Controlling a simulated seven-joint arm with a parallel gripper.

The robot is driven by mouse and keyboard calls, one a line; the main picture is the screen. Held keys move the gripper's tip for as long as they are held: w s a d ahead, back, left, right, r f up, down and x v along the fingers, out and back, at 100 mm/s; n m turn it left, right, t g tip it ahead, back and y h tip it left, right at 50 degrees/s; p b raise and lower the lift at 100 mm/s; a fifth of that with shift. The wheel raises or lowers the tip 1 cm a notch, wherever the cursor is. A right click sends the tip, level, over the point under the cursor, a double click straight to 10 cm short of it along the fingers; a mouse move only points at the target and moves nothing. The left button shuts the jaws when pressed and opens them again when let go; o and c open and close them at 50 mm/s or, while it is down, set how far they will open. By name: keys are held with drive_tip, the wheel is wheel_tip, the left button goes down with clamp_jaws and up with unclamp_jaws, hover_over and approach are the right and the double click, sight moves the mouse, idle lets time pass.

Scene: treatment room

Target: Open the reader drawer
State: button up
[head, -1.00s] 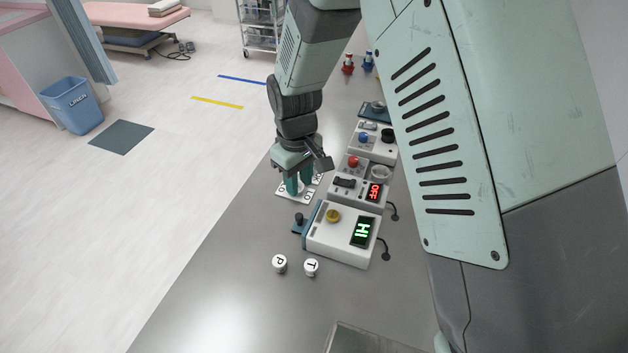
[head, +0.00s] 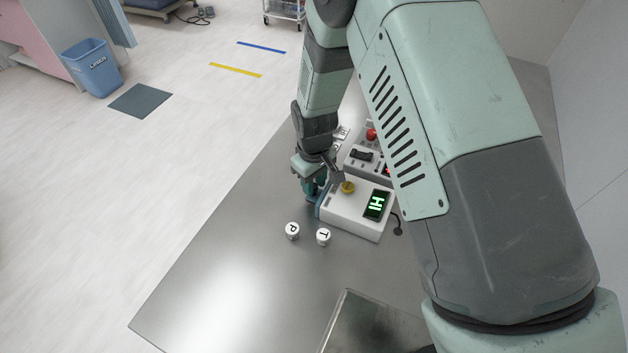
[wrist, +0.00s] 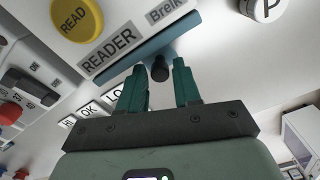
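The reader is a white box (head: 345,211) with a yellow button and a green lit display in the head view. In the wrist view its yellow READ button (wrist: 76,18) and READER label (wrist: 107,52) show. Its blue drawer front (wrist: 142,57) runs along the near side, with a dark round knob (wrist: 160,71) standing out from it. The drawer looks shut. My gripper (wrist: 159,66) is open, with one green finger on each side of the knob, near the tips. I cannot tell whether either finger touches it. In the head view my gripper (head: 313,190) is beside the reader's left side, hiding the knob.
Two white round pieces marked P (head: 292,231) and T (head: 323,236) stand on the metal table (head: 220,270) in front of the reader. A second device (head: 367,159) sits behind it. A metal tray (head: 345,325) lies near the front. The table left of the reader is clear.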

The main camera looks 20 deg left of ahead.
drive_tip(key=shift+c, duration=0.5)
clamp_jaws()
drive_tip(key=a, duration=0.7)
drive_tip(key=shift+a, duration=0.15)
drive_tip(key=shift+o, duration=0.5)
unclamp_jaws()
drive_tip(key=shift+r, duration=0.1)
wheel_tip(320, 180, up, 11)
